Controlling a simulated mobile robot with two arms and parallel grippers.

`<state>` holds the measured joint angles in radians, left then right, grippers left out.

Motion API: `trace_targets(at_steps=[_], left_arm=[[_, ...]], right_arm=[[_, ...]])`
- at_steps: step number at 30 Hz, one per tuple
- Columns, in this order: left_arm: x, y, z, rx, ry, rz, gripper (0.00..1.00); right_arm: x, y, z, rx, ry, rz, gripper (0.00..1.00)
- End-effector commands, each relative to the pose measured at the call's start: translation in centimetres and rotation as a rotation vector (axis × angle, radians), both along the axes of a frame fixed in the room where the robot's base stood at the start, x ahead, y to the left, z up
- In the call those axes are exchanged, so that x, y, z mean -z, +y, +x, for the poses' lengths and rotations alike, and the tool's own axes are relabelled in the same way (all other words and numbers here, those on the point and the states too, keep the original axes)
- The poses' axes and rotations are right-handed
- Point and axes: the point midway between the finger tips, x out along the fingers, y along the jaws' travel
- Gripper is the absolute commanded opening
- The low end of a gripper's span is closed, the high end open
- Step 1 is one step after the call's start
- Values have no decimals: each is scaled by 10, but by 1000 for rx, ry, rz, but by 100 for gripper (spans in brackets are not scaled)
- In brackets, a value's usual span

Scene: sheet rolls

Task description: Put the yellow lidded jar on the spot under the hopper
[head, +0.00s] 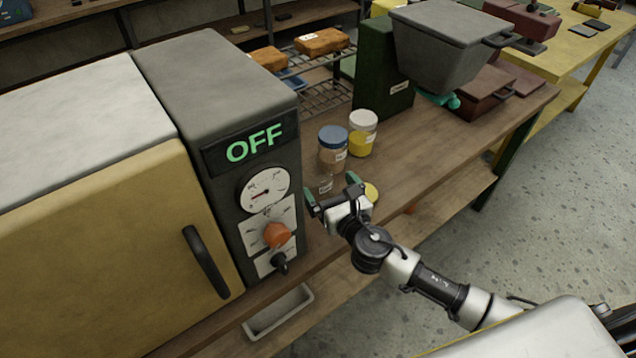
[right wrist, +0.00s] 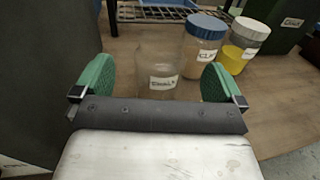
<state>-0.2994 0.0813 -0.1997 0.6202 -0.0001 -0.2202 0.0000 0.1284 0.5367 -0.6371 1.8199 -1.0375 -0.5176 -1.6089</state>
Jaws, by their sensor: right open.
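A jar with yellow contents and a white lid (head: 363,133) stands on the workbench beside a blue-lidded jar (head: 333,147); it also shows at the right of the right wrist view (right wrist: 240,50). My right gripper (head: 334,192) is open. In the right wrist view a clear labelled jar (right wrist: 160,65) appears between its green fingers, but contact cannot be told. The grey hopper (head: 440,50) is mounted on a dark green stand (head: 380,75) farther back; no marked spot below it can be made out. My left gripper is not in view.
A grey and yellow machine reading OFF (head: 250,148) stands close to the left of the gripper. A yellow disc (head: 371,192) shows just right of the gripper. A wire rack (head: 320,68) with brown blocks is behind. Bare bench top (head: 430,135) lies right of the jars.

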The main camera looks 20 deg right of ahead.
Motion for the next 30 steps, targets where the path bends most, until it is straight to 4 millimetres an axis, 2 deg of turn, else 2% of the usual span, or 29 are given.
trace_targets(at_steps=[3, 8, 16, 25, 26, 30], left_arm=[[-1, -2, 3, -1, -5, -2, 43], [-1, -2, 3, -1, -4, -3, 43], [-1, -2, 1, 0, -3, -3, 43], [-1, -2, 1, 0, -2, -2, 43], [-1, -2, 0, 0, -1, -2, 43], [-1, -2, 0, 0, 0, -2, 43]], right_arm=[[0, 2, 14, 1, 0, 3, 100], [2, 3, 25, 0, 1, 4, 100], [7, 6, 63, 1, 2, 5, 100], [7, 7, 69, 1, 3, 5, 100], [7, 7, 69, 1, 3, 5, 98], [7, 7, 69, 1, 3, 5, 77]])
